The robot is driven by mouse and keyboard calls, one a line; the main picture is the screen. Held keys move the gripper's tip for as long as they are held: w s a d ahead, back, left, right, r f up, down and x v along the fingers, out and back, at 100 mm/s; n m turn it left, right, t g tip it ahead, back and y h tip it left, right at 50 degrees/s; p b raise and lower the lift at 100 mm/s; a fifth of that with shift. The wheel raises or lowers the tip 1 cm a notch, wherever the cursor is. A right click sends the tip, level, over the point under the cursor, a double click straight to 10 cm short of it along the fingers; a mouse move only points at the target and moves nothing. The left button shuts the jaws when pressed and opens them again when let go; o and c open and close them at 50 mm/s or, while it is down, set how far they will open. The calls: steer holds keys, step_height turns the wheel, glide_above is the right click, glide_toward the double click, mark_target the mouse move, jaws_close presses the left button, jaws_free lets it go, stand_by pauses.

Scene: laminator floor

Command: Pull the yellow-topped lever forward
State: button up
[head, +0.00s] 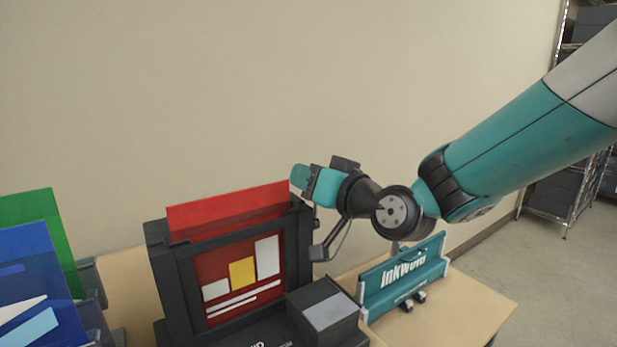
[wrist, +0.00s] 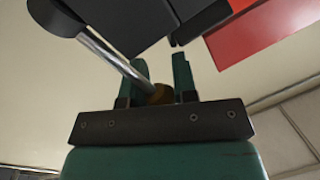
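The lever shows in the wrist view as a shiny metal rod (wrist: 118,62) running from a dark round pivot to a dull yellow knob (wrist: 160,94). The knob sits between the two green fingers of my gripper (wrist: 161,75), close to their base, and fills the gap between them. The fingers look shut on it. In the head view my gripper (head: 299,178) is at the upper right corner of the dark machine (head: 165,275) with the red panel. The lever is hidden there.
A teal InkWeld unit (head: 405,275) stands on the wooden table (head: 470,308), right of the machine. A grey-topped block (head: 325,310) sits at the machine's front. Green (head: 30,210) and blue panels (head: 25,260) stand at the left. A wall rises behind; shelving is at the far right.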

jaws_close()
